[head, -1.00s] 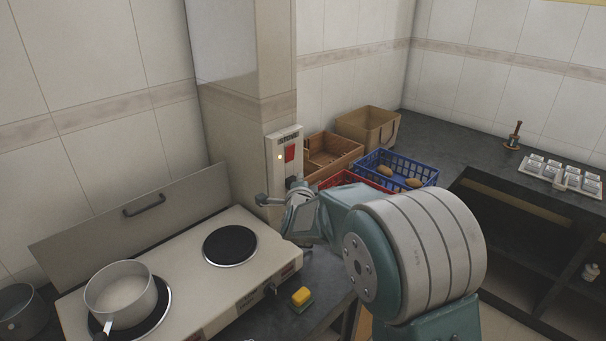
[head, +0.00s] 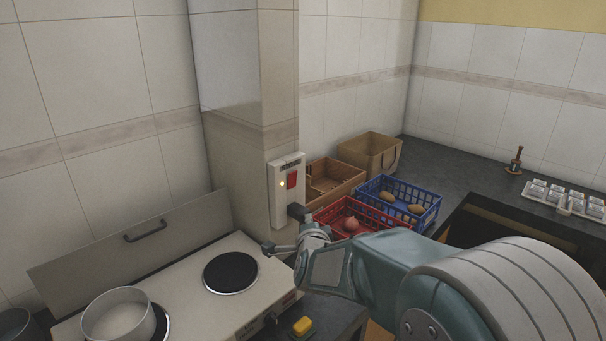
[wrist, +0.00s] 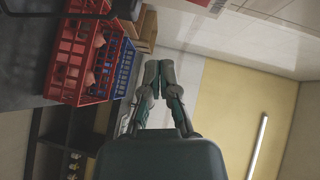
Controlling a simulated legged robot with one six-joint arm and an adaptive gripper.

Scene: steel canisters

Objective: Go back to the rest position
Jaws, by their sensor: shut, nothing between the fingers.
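My gripper (head: 283,232) is in front of the tiled pillar, just below the wall switch box (head: 287,190), in the head view. In the wrist view my gripper (wrist: 156,72) has its fingertips together with nothing between them. The switch box is white with a red switch and a small lit lamp. My arm reaches in from the lower right of the head view and hides part of the counter.
A hotplate (head: 185,278) with a pot (head: 118,316) stands at lower left. A yellow sponge (head: 302,326) lies beside it. A red crate (head: 376,222), blue crate (head: 428,212), wooden crate (head: 345,176) and tan box (head: 366,154) stand behind my arm. Free counter lies further right.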

